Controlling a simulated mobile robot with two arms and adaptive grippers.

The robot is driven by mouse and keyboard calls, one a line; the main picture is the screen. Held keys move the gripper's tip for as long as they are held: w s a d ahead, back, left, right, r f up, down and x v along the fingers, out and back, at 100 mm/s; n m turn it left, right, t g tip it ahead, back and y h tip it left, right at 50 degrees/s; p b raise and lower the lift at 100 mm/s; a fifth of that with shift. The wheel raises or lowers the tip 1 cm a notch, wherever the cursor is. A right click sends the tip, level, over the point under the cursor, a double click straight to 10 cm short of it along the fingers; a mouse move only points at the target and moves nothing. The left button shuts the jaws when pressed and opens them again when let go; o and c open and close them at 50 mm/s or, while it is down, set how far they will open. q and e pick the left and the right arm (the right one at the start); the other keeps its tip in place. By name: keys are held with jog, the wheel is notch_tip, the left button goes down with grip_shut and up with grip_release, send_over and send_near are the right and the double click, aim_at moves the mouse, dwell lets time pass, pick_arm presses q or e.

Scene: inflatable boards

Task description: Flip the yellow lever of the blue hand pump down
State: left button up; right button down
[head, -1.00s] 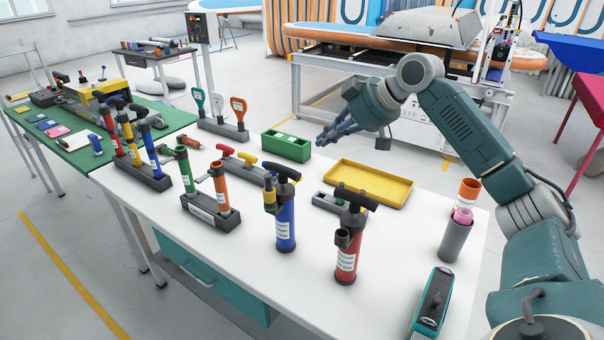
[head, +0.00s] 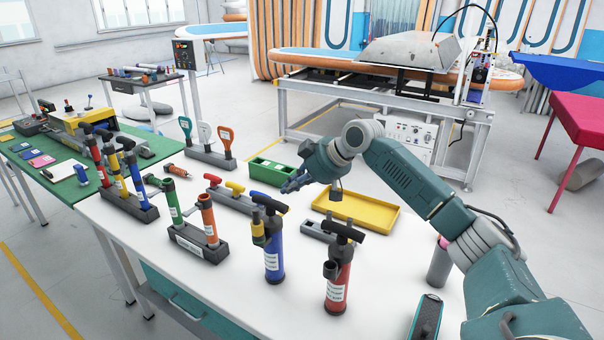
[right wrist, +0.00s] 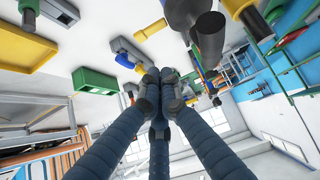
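The blue hand pump (head: 274,262) stands upright near the front of the white table, with a black T-handle (head: 270,204) on top. Its yellow lever (head: 257,230) is on the pump's left side, upright, with a dark tip. My right gripper (head: 291,186) is above the table, behind and a little right of the pump's handle, apart from it. In the right wrist view its fingers (right wrist: 157,82) are together at the tips, with nothing visible between them. A yellow part with a dark end, probably the lever (right wrist: 241,8), shows at that view's top edge. My left gripper is out of view.
A red hand pump (head: 338,283) stands close right of the blue one. A holder with green and orange tubes (head: 200,244) is to the left. A yellow tray (head: 385,222) and green box (head: 265,171) lie behind. Bare tabletop lies in front of the blue pump.

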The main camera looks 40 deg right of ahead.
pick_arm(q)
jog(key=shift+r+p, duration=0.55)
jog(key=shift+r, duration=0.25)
pick_arm(e)
notch_tip(320, 180, down, 4)
jog(key=shift+w+f, duration=0.15)
jog(key=shift+f, duration=0.1)
jog(key=shift+a, duration=0.1)
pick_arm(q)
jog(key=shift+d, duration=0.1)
